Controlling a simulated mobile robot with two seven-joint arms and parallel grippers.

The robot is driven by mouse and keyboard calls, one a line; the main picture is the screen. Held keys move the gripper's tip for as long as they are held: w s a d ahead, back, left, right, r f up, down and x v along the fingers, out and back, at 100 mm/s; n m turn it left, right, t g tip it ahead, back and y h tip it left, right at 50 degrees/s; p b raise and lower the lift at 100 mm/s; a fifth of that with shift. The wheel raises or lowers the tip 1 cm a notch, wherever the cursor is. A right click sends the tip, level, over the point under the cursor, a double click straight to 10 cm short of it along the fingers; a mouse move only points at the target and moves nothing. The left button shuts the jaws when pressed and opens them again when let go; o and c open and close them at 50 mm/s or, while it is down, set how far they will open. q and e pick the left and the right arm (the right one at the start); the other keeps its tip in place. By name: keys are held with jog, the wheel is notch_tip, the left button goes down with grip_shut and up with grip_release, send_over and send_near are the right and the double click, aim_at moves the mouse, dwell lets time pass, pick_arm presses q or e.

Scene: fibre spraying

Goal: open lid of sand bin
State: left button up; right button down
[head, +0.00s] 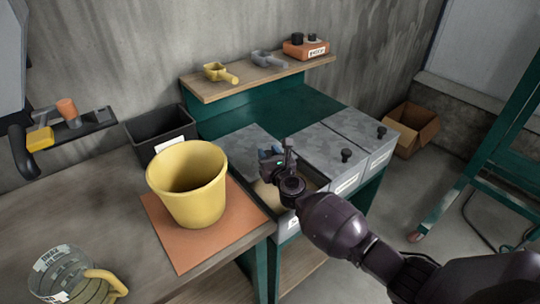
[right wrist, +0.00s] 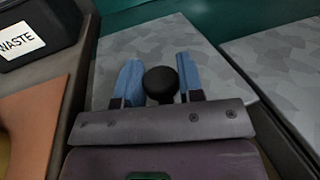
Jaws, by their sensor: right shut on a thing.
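The sand bin (head: 287,230) is the leftmost of the grey bins in the green bench, and its label is mostly hidden by my arm. Its grey mottled lid (head: 243,143) sits toward the back, and tan sand-like fill (head: 267,196) shows at the front of the opening. My right gripper (head: 272,158) is over this lid. In the right wrist view, its blue fingers (right wrist: 160,80) are on both sides of the round black lid knob (right wrist: 161,84), shut on it. The lid (right wrist: 150,40) lies under the fingers there. My left gripper is not in view.
Two more lidded bins with black knobs (head: 346,155) (head: 381,132) stand to the right. A yellow bucket (head: 190,185) on an orange mat (head: 160,232) and a black waste bin (head: 158,132) are to the left. A shelf (head: 258,80) with scoops is behind.

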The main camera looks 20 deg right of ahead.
aim_at(252, 145)
jog(key=w, duration=0.1)
jog(key=w+a+b, duration=0.1)
jog(key=w, duration=0.1)
jog(key=shift+w+a, duration=0.1)
jog(key=shift+w, duration=0.2)
jog(key=c, duration=0.8)
grip_release()
jog(key=shift+o, duration=0.2)
